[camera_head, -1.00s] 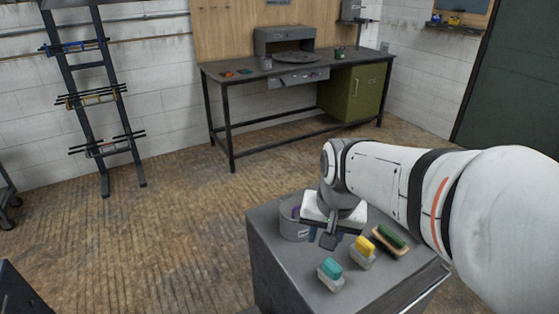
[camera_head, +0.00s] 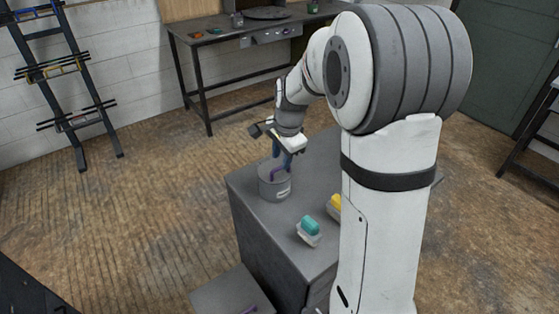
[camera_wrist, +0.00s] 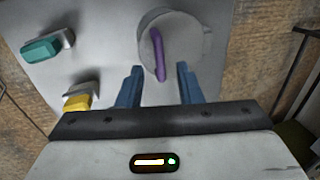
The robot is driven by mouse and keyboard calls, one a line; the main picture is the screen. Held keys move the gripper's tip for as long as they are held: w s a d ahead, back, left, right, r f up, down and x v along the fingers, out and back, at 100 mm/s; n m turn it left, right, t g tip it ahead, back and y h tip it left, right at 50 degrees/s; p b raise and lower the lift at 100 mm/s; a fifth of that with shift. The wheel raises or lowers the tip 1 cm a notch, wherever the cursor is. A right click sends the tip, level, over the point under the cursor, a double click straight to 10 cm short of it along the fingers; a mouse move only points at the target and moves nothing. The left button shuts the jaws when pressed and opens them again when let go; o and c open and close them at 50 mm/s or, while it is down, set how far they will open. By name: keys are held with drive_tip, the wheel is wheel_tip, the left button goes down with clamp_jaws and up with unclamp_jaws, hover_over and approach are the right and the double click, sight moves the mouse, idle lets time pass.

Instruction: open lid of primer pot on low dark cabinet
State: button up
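The primer pot (camera_head: 274,186) is a grey round can with a pale label, standing upright on the low dark cabinet (camera_head: 262,245). A purple bar-like handle (camera_wrist: 158,55) lies across its round grey top (camera_wrist: 180,35) in the wrist view; the lid appears to be on. My gripper (camera_wrist: 160,67) has two blue fingers set wide apart, with the purple handle in line between them. In the head view my gripper (camera_head: 283,152) is tilted just above the pot, close to the handle. I cannot tell whether the fingers touch it.
A teal-topped brush or block (camera_head: 310,229) and a yellow-topped one (camera_head: 334,205) sit on the cabinet nearer the front; my arm hides part of the top. A low grey surface (camera_head: 228,293) lies in front. A workbench (camera_head: 215,40) stands at the back wall.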

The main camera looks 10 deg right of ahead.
sight(280, 167)
drive_tip(key=shift+w+a+f, duration=0.1)
drive_tip(key=shift+w+f, duration=0.05)
drive_tip(key=shift+f, duration=0.6)
drive_tip(key=shift+w+f, duration=0.1)
drive_tip(key=shift+f, duration=0.65)
drive_tip(key=shift+c, duration=0.4)
clamp_jaws()
